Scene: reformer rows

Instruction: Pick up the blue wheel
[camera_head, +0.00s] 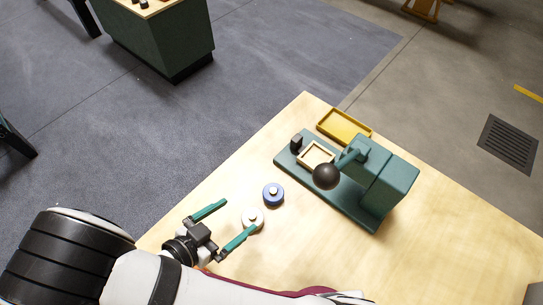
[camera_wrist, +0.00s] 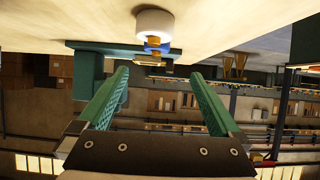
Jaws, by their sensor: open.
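The blue wheel (camera_head: 273,194) lies on the wooden table with a pale hub on top.
A green machine (camera_head: 370,215) with a dark ball on its lever (camera_head: 326,176) stands right of the blue wheel. A wooden frame (camera_head: 316,154) sits on its base. A yellow tray (camera_head: 344,126) lies behind it. Bare table (camera_head: 310,255) lies in front.

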